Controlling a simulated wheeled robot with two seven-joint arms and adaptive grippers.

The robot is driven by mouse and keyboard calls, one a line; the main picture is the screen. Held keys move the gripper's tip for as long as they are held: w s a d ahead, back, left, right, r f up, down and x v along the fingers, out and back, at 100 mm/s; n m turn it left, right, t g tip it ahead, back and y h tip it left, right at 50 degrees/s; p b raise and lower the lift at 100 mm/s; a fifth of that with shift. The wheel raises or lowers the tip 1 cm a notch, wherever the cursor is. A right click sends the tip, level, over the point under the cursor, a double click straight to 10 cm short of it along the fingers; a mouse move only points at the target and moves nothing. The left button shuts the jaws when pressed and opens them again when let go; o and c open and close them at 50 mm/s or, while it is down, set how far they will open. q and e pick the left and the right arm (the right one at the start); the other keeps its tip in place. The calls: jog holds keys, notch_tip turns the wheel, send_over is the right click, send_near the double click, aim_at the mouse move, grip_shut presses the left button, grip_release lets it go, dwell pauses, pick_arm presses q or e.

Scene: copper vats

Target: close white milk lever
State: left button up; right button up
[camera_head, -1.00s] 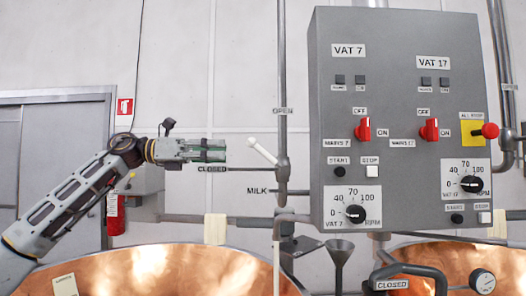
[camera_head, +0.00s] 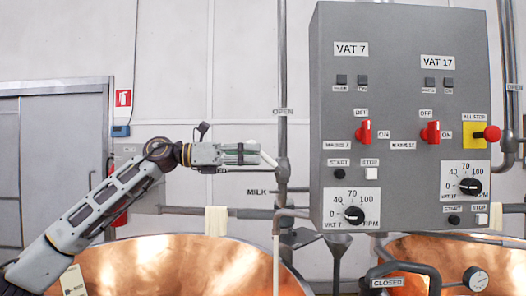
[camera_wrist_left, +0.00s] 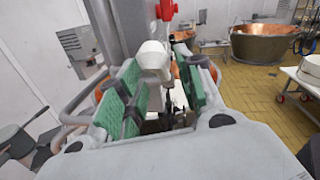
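The white milk lever (camera_head: 268,158) slants up and left from a valve on the grey vertical pipe, near the MILK label (camera_head: 257,191). My left gripper (camera_head: 245,153) points right, level with the lever's upper part. In the left wrist view, the lever's white rounded end (camera_wrist_left: 153,58) shows between the green finger pads of the left gripper (camera_wrist_left: 160,95). The fingers are spread, with a gap beside the lever; I cannot tell whether either pad touches it. My right gripper is out of view.
A grey control box (camera_head: 400,120) with red switches and dials stands right of the lever. Copper vats (camera_head: 170,268) lie below. The OPEN label (camera_head: 283,112) is on the pipe above the valve.

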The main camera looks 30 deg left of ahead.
aim_at(263, 155)
pick_arm(q)
jog(key=shift+p+x, duration=0.7)
jog(key=shift+x, duration=1.1)
grip_shut()
